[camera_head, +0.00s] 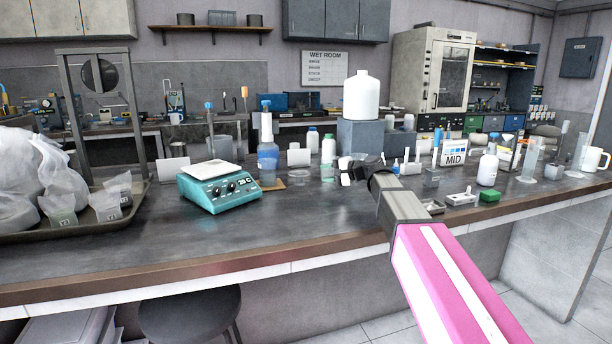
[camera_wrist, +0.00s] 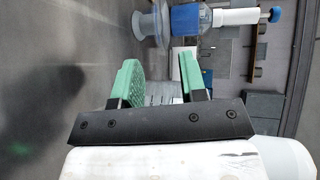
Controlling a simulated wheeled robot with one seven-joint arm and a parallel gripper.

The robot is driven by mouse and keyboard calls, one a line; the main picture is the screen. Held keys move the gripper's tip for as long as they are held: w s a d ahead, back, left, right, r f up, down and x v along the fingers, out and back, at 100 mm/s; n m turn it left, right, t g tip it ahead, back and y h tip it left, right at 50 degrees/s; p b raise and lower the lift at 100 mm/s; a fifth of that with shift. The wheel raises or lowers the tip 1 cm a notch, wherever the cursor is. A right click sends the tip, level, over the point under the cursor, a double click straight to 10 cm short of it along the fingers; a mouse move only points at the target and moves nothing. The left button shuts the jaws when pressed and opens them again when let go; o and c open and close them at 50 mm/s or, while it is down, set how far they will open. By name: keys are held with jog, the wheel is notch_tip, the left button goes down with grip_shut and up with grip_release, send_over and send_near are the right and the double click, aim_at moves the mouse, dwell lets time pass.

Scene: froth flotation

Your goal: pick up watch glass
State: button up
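I cannot make out a watch glass for certain in either view. My gripper (camera_head: 350,172) is over the middle of the bench in the head view, its fingers small and partly lost among white items behind. In the wrist view my gripper (camera_wrist: 158,72) shows two green finger pads set apart, with nothing clearly held between them. Some pale, striped shape shows low in the gap, too unclear to name.
A bottle with blue liquid (camera_head: 268,158) stands left of my gripper; it shows sideways in the wrist view (camera_wrist: 187,18). A large white bottle (camera_head: 361,97) stands behind on a grey block. The front bench top (camera_head: 290,225) is clear.

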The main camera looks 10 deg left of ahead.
aim_at(299, 174)
jog(key=x, duration=0.9)
jog(key=shift+d+f, duration=0.15)
jog(key=shift+f, duration=0.1)
jog(key=shift+s, duration=0.1)
grip_shut()
